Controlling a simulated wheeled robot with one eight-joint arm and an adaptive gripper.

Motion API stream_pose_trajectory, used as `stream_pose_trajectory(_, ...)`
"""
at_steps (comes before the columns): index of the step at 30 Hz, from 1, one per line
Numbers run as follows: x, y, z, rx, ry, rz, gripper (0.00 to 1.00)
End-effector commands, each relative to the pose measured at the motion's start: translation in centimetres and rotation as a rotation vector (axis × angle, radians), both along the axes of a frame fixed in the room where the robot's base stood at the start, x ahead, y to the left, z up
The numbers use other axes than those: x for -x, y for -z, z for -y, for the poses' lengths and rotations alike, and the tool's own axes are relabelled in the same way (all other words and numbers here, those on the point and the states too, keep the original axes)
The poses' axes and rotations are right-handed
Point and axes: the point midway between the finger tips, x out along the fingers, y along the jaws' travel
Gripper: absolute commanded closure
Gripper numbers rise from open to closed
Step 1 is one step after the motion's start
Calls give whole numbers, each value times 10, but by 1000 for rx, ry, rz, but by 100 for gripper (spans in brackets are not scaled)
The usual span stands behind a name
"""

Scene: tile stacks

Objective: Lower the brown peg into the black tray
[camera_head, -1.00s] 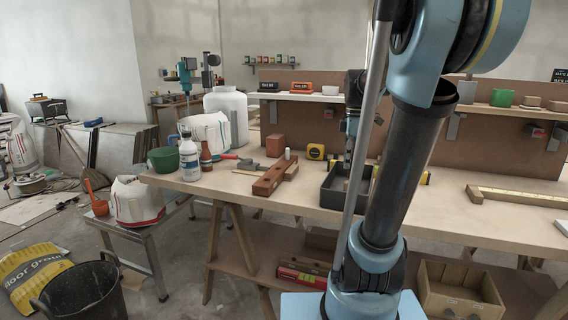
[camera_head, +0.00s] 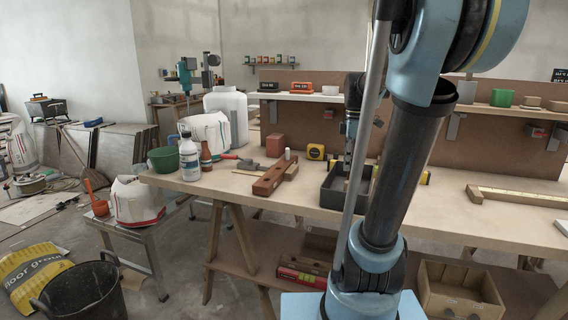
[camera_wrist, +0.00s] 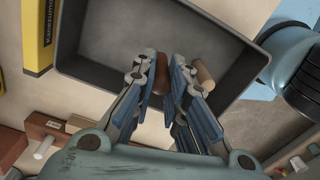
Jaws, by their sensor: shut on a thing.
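The black tray (camera_wrist: 100,72) fills the upper part of the wrist view; in the head view the tray (camera_head: 331,196) stands on the workbench, partly behind my arm. My gripper (camera_wrist: 163,88) is over the tray, shut on the brown peg (camera_wrist: 162,76), which shows between the fingers. The peg's lower end is hidden, so I cannot tell whether it touches the tray floor. A pale wooden peg (camera_wrist: 204,75) is in the tray just right of the right finger.
A reddish wooden block with holes (camera_head: 267,184) and a white peg (camera_head: 288,154) stand left of the tray. A yellow-and-black item (camera_wrist: 37,35) lies beside the tray. The bench to the right is mostly clear.

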Motion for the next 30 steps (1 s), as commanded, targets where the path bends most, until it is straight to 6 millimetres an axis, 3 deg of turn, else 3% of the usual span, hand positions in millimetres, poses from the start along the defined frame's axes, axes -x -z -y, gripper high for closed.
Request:
stream_pose_trajectory(1,0,0,0,0,0,0,100)
stream_pose_trajectory(2,0,0,0,0,0,0,85)
stream_pose_trajectory(5,0,0,0,0,0,0,64)
stream_pose_trajectory(19,0,-7,0,0,0,0,64)
stream_pose_trajectory(30,-1,-66,0,0,0,-1,64)
